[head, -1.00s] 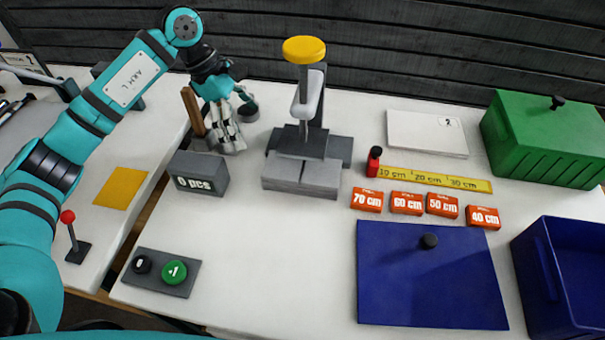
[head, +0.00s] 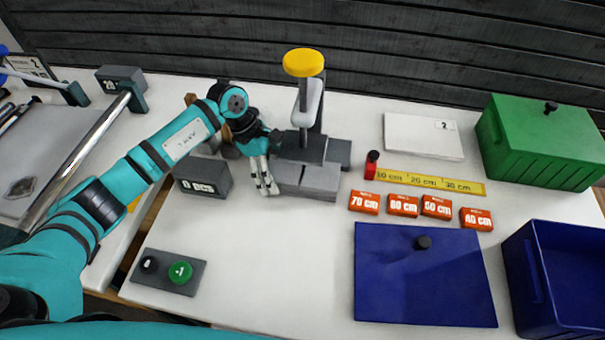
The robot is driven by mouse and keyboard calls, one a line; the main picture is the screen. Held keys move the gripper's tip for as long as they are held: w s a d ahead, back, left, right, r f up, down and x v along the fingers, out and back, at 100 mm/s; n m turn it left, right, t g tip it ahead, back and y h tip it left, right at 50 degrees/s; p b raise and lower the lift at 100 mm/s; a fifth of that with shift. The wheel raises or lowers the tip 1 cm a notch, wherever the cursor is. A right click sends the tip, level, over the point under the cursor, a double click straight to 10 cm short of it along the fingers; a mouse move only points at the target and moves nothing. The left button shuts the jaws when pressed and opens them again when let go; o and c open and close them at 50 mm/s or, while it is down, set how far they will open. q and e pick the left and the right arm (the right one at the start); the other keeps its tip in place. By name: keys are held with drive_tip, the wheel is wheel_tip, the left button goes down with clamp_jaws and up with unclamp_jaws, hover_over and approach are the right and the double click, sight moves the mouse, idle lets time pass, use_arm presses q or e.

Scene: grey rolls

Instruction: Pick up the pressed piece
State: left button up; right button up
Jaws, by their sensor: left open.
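The press (head: 308,178) stands at the middle back of the white table, with a grey block base, an upright column and a yellow knob (head: 303,62) on top. My left gripper (head: 266,186) is open, pointing down, close to the left side of the press base. I cannot tell whether its fingers touch the base. I cannot make out a separate pressed piece; the gripper and the press head may hide it. My right gripper is not in view.
A grey counter box reading 0 pcs (head: 203,180) stands just left of the gripper. A button panel (head: 168,272), orange length tags (head: 405,205), a yellow ruler (head: 430,182), a blue lid (head: 420,285), a blue crate (head: 530,270) and a green box (head: 535,150) surround clear table front-centre.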

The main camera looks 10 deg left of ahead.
use_arm(q)
drive_tip(key=c, duration=1.1)
drive_tip(key=shift+r, duration=0.1)
